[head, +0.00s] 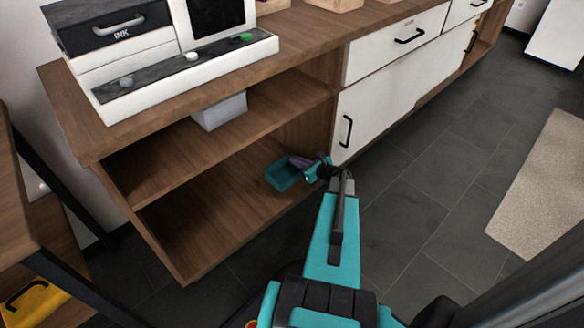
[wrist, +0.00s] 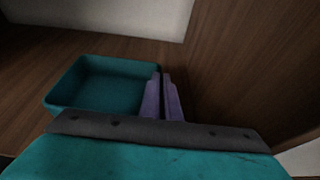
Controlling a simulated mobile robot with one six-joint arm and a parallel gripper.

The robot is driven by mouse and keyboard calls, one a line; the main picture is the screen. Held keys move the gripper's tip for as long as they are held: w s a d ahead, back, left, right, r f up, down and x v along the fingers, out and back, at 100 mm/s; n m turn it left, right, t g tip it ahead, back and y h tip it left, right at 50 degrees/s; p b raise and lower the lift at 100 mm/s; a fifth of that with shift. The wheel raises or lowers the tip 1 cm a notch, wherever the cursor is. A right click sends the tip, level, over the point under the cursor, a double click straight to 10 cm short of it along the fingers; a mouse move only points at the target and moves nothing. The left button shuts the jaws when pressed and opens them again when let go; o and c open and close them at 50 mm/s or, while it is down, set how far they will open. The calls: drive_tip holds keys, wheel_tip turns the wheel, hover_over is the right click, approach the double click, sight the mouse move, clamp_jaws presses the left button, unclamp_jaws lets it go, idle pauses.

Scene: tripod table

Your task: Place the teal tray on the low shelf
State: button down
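The teal tray (head: 281,178) is inside the lower compartment of the wooden cabinet, over the low shelf (head: 215,212) near its right end. It looks about level; I cannot tell whether its base touches the shelf. In the wrist view the tray (wrist: 100,84) is empty and lies left of my gripper (wrist: 161,78). The purple fingers are close together at the tray's right wall, with its rim seeming to run between them. In the head view my gripper (head: 303,163) reaches in from the right, at the tray's right side.
A grey-white bin (head: 220,112) stands on the shelf above. The cabinet's right inner panel (wrist: 245,60) is close to my gripper. White drawers and a door (head: 385,100) are to the right. The low shelf's left part is clear. A printer-like machine (head: 185,75) stands on top.

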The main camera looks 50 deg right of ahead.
drive_tip(key=shift+w+d+f+b, duration=0.15)
drive_tip(key=shift+w+d, duration=0.1)
drive_tip(key=shift+w, duration=0.45)
drive_tip(key=shift+w+d+r+b, duration=0.15)
drive_tip(key=shift+w+d, duration=0.1)
drive_tip(key=shift+w, duration=0.45)
drive_tip(key=shift+f, duration=0.1)
drive_tip(key=shift+f+b, duration=1.1)
drive_tip(key=shift+f, duration=0.7)
drive_tip(key=shift+f, duration=0.1)
drive_tip(key=c, duration=2)
unclamp_jaws()
